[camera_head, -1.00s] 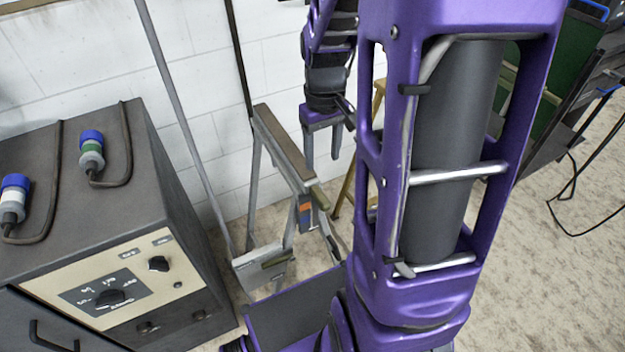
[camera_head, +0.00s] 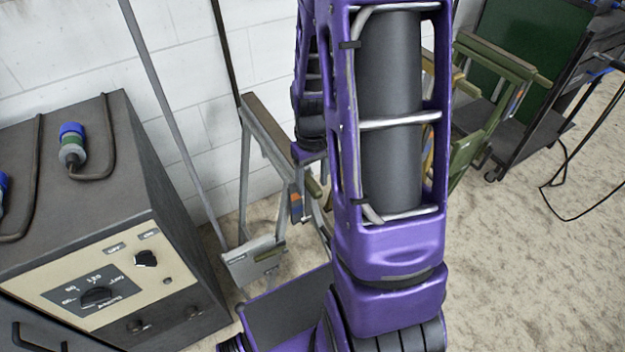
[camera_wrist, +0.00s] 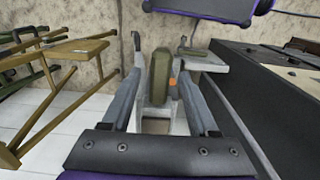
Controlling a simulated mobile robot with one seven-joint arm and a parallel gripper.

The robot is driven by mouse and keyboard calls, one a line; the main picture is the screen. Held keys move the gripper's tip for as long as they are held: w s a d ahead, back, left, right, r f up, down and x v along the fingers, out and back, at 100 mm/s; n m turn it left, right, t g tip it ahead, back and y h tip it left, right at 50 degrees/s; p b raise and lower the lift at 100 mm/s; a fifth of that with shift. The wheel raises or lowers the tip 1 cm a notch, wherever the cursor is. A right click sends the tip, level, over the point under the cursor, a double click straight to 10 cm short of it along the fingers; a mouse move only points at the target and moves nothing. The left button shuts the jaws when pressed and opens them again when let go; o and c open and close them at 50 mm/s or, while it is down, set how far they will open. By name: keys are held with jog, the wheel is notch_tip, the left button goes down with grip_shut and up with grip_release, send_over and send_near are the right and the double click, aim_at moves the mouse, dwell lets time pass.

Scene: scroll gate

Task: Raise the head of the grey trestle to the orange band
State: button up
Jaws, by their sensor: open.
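The grey trestle (camera_head: 267,130) stands by the white wall, with a long beam as its head and an olive grip (camera_wrist: 160,85) at the near end. The orange band (camera_head: 296,206) is a small patch on its post below the grip; it also shows in the wrist view (camera_wrist: 173,82). My gripper (camera_wrist: 163,72) is open. Its fingers lie on either side of the olive grip in the wrist view; contact cannot be told. In the head view my arm hides part of the trestle and the fingers.
A dark cabinet (camera_head: 165,225) with a dial panel stands close on the left. A yellow-brown trestle (camera_wrist: 62,75) and a green trestle (camera_head: 490,95) stand to the right, with a dark cart (camera_head: 550,140) beyond. Open floor lies at the lower right.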

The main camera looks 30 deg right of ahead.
grip_shut()
dwell(1.3)
